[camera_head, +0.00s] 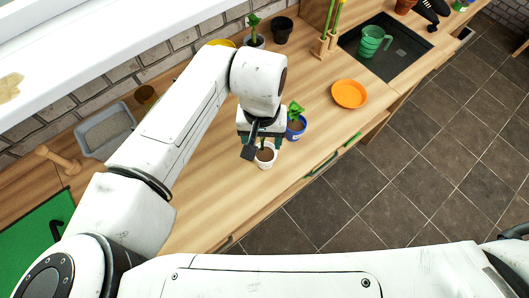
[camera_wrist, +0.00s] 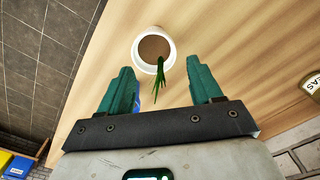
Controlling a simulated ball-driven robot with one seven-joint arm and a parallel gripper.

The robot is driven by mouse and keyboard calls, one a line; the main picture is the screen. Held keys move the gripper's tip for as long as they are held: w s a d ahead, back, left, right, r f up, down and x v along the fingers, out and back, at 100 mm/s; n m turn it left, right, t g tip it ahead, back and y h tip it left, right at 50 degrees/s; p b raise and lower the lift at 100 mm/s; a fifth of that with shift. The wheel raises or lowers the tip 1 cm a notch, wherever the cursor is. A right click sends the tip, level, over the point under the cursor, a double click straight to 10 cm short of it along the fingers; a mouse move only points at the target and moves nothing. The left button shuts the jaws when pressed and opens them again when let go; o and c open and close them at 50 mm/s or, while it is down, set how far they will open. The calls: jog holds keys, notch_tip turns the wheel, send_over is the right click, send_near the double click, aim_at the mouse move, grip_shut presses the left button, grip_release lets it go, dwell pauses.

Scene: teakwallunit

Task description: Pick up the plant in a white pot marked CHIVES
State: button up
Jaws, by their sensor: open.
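A white pot (camera_head: 264,161) with brown soil and a thin green plant stands on the wooden counter, right at my gripper (camera_head: 262,145) in the head view. The wrist view shows the white pot (camera_wrist: 137,58) from above, with narrow green leaves (camera_wrist: 159,75) leaning toward my gripper. My gripper (camera_wrist: 166,80) is open and empty, its two green fingers apart. The pot lies just past the fingertips, a little left of the middle between them. No CHIVES label is readable in either view.
A blue pot (camera_head: 297,127) with a leafy plant stands close beside the white pot. An orange plate (camera_head: 349,94), a sink (camera_head: 390,50) with a green mug (camera_head: 373,41), and a black pot (camera_head: 282,29) are farther back. The counter's front edge is near.

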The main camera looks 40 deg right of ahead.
grip_shut()
dwell(0.4)
